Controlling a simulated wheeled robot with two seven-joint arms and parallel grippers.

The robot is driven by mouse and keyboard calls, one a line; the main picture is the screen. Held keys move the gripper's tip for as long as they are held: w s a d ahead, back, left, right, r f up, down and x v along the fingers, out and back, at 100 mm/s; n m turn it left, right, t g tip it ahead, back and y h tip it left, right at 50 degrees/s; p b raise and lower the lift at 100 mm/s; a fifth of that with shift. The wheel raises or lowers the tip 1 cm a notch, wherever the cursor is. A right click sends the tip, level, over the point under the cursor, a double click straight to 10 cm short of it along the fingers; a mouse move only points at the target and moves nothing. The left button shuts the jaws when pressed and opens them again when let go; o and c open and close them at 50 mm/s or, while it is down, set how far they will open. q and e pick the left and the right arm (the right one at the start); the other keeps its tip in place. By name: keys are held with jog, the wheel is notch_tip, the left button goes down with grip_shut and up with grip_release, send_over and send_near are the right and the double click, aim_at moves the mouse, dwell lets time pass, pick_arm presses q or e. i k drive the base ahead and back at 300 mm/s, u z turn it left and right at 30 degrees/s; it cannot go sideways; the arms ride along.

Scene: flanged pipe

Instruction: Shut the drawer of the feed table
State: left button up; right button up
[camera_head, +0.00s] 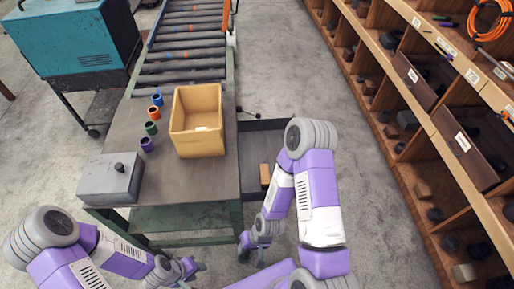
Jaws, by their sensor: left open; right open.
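The feed table (212,182) has a grey top and a green frame, left of centre in the head view. Its dark grey drawer (250,150) stands pulled out from the table's right side. A tan block (265,175) lies in it. My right arm covers part of the drawer's right and near side, so its front is partly hidden. My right gripper (246,244) is small and low, just below the drawer's near end; it is open and I see nothing in it. My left gripper (194,268) is open and empty near the bottom edge, below the table's near edge.
On the table stand a yellow bin (180,133), a grey box with a knob (112,180) and several coloured rings (152,127). A roller conveyor (185,40) joins the far end. Wooden shelves (420,180) line the right. Grey floor between shelves and table is clear.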

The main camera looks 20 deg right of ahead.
aim_at(260, 141)
jog(key=u, duration=2.15)
jog(key=k, duration=1.7)
jog(key=z, duration=0.8)
jog(key=i, duration=0.5)
jog(key=z, duration=1.45)
